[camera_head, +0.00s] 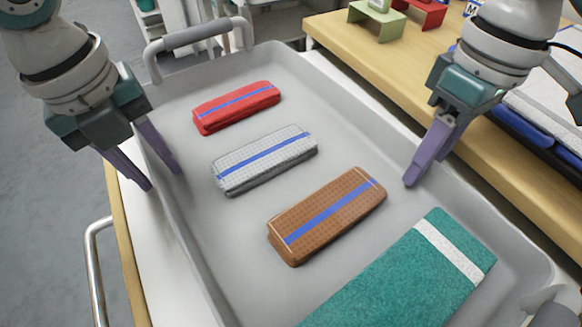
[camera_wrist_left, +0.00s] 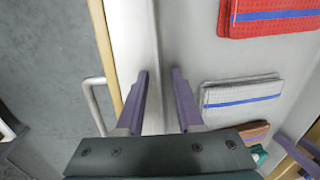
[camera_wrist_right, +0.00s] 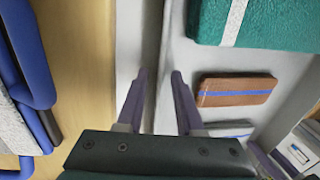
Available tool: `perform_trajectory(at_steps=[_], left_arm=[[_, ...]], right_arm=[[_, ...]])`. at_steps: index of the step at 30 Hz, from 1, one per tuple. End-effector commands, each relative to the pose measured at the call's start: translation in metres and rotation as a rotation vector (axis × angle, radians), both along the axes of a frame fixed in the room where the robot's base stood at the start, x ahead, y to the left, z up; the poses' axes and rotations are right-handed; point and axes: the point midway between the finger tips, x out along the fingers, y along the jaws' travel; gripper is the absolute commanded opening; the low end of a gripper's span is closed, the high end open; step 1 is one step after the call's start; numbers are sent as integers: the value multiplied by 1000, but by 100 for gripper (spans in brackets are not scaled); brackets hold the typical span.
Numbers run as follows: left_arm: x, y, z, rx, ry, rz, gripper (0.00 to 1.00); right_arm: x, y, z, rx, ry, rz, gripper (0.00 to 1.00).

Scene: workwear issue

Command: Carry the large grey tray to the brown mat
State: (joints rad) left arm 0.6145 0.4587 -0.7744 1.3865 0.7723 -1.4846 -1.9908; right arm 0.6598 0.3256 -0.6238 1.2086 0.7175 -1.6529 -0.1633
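The large grey tray (camera_head: 215,262) holds a red folded cloth (camera_head: 236,107), a grey one (camera_head: 264,159), a brown one (camera_head: 328,214) and a larger teal one (camera_head: 400,285). My left gripper (camera_head: 160,179) points down at the tray's left wall, its fingers apart. In the left wrist view the tray's rim (camera_wrist_left: 160,110) runs between those fingers. My right gripper (camera_head: 414,182) is at the tray's right wall. In the right wrist view its fingers are apart, with the rim (camera_wrist_right: 158,110) between them. No brown mat can be made out.
The tray rests on a white top with a wooden edge (camera_head: 122,232); a metal rail (camera_head: 92,255) sticks out at left. At right, a wooden table (camera_head: 385,68) carries a green stand (camera_head: 377,20), a red stand (camera_head: 420,12) and blue-edged items (camera_head: 525,130). Grey floor lies at left.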

Motion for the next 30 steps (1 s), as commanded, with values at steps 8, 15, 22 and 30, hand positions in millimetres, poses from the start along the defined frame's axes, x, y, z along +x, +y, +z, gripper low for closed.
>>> perform_trajectory(at_steps=[8, 15, 22, 30], left_arm=[[0, 0, 0, 0, 0, 0, 3], [0, 0, 0, 0, -1, 1, 0], [0, 0, 0, 0, -1, 1, 0], [0, 0, 1, 0, -1, 1, 0]], right_arm=[[0, 0, 0, 0, 0, 0, 3], [0, 0, 0, 0, 0, 0, 0], [0, 0, 0, 0, 0, 0, 0], [0, 0, 1, 0, 0, -1, 0]])
